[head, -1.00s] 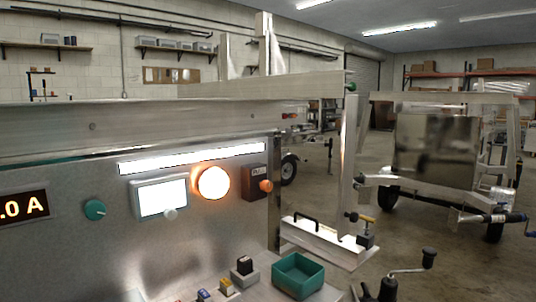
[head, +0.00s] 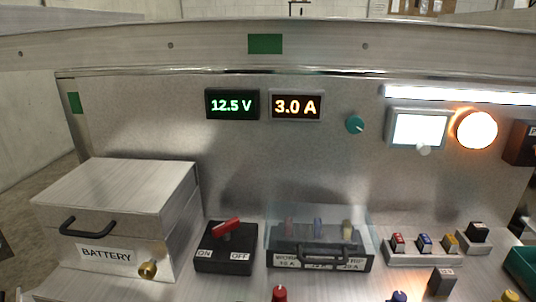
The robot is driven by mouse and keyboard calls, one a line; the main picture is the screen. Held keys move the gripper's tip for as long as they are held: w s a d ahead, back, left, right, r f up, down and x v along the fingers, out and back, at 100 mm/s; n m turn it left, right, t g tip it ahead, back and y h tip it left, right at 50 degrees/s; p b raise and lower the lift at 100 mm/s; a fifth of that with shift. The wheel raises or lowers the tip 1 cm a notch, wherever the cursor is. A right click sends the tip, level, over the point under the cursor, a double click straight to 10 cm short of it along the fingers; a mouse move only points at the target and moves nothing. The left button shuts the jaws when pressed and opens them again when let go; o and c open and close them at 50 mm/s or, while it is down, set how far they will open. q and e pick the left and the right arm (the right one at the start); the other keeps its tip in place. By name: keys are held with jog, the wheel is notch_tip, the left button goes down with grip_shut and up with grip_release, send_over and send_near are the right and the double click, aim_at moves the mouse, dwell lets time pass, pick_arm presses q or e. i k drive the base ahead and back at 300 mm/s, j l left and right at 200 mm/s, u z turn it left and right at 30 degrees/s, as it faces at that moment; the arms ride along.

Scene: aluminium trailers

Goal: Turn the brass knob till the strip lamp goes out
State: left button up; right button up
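A brass knob (head: 148,270) sits low on the front of the metal box labelled BATTERY (head: 170,215), at the lower left. The strip lamp (head: 460,95) is a long white bar at the upper right of the panel, and it is lit bright white. Its right end is cut off by the frame edge. Neither of my grippers shows in the head view.
A red-handled ON/OFF switch (head: 225,240) and a clear-covered fuse box (head: 318,245) stand on the bench. Meters read 12.5 V (head: 232,104) and 3.0 A (head: 297,106). A teal knob (head: 355,125), lit square panel (head: 416,128) and glowing round lamp (head: 476,130) are right.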

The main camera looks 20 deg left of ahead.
aim_at(147, 270)
jog(key=u, duration=1.4)
jog(key=z, duration=1.45)
jog(key=j+u, duration=0.3)
jog(key=u, duration=0.2)
jog(key=j+u, duration=0.3)
jog(key=u, duration=0.15)
jog(key=j, duration=0.45)
jog(key=k, duration=0.05)
